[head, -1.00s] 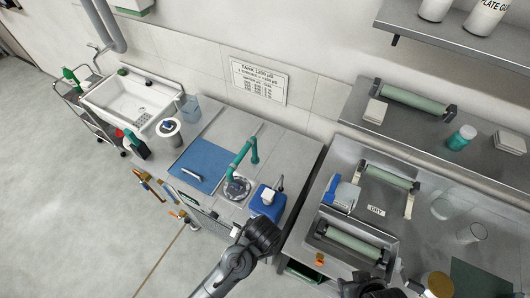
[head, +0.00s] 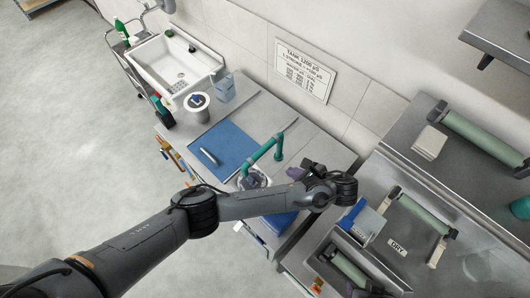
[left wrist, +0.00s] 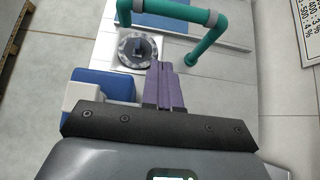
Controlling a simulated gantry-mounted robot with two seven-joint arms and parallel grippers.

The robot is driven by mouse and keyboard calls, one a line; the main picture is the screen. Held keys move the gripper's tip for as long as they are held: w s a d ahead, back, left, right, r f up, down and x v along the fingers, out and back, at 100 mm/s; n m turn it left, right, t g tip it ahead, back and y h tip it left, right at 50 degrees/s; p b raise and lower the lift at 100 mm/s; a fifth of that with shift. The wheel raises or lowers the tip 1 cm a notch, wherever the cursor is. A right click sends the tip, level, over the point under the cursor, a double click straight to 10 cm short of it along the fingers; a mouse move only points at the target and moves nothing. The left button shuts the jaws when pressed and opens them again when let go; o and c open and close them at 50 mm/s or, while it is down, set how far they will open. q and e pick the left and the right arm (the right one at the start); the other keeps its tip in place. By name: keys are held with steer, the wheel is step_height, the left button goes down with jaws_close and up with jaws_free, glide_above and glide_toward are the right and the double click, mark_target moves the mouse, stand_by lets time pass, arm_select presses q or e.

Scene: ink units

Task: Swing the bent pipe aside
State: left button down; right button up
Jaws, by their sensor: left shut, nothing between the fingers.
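The bent pipe (head: 262,151) is teal and stands on the metal bench, with one leg on the bench and its other end over a round grey fitting (head: 255,180). In the left wrist view the pipe (left wrist: 207,40) arches across the top, and the round fitting (left wrist: 137,48) is under its left end. My left gripper (head: 298,172) is to the right of the pipe. Its purple fingers (left wrist: 166,70) are shut and empty, pointing between the fitting and the pipe's standing leg, with no clear contact. My right gripper is not seen.
A blue container (head: 279,222) is partly hidden under my left arm; it shows beside the fingers in the wrist view (left wrist: 103,82). A blue mat (head: 222,148) lies left of the pipe. A tray with a roller (head: 350,268) stands at right.

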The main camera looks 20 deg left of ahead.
arm_select(q)
steer(key=shift+d, duration=0.2)
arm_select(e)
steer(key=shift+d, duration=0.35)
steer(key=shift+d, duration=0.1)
arm_select(q)
steer(key=b, duration=0.4)
glide_toward(263, 154)
steer(key=f+x, duration=0.1)
steer(key=x, duration=0.6)
steer(key=shift+s+d, duration=0.35)
steer(key=shift+s, duration=0.05)
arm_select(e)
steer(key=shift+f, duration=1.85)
